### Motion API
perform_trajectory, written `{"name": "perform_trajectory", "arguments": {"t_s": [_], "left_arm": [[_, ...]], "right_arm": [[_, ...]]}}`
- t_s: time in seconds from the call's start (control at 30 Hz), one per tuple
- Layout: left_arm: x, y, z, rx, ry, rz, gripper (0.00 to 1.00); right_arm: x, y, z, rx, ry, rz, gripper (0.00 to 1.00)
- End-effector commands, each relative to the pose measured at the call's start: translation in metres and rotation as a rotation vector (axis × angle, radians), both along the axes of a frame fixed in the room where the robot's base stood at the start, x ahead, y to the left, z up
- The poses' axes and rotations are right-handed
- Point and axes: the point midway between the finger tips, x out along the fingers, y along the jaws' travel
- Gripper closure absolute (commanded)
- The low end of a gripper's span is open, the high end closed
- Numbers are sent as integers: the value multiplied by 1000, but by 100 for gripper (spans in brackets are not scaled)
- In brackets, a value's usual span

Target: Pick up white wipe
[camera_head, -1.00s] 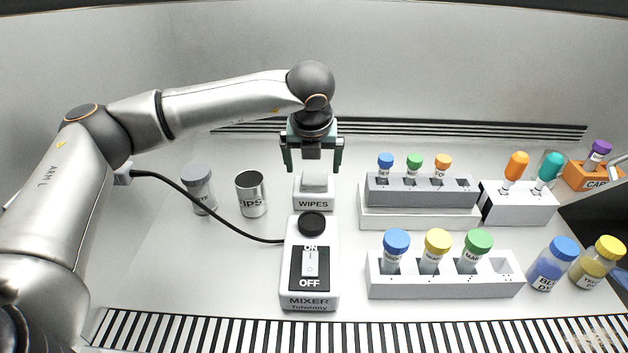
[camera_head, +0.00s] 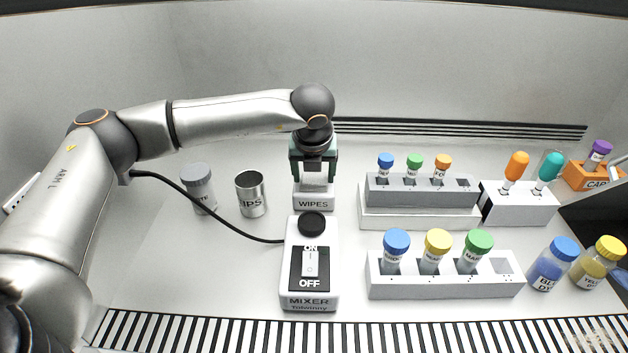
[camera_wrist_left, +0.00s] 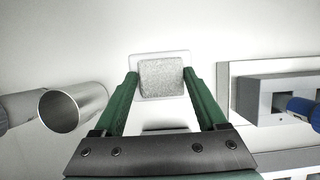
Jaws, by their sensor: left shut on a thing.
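The white wipe (camera_head: 314,180) stands in the white box labelled WIPES (camera_head: 314,202), behind the mixer. In the left wrist view the wipe (camera_wrist_left: 162,77) is a pale grey, textured block between the fingers, with the box rim (camera_wrist_left: 160,54) around it. My left gripper (camera_head: 314,181) points down over the box. Its green fingers (camera_wrist_left: 160,74) are shut on the wipe, one on each side. The wipe is still at the box. My right gripper is not in view.
The mixer (camera_head: 310,286) stands just in front of the box. A metal TIPS cup (camera_head: 251,194) and a grey-lidded jar (camera_head: 200,188) stand to the left. A grey tube rack (camera_head: 420,190) is close on the right. A black cable (camera_head: 205,210) crosses the left.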

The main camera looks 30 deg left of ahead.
Motion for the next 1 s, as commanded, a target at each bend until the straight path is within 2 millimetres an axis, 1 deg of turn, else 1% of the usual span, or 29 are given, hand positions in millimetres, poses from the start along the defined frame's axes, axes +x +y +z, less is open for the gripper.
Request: {"name": "perform_trajectory", "arguments": {"t_s": [0.03,0.23,0.47,0.57,0.67,0.8,1.0], "left_arm": [[0,0,0,0,0,0,56],[0,0,0,0,0,0,79],[0,0,1,0,-1,0,79],[0,0,4,0,-1,0,79],[1,0,11,-1,-3,-1,79],[1,-1,31,-1,-4,0,79],[-15,-25,65,-1,-4,-7,79]], "right_arm": [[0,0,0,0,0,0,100],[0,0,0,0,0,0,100],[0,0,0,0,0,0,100],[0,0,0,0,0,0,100],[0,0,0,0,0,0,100],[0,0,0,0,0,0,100],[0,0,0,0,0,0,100]]}}
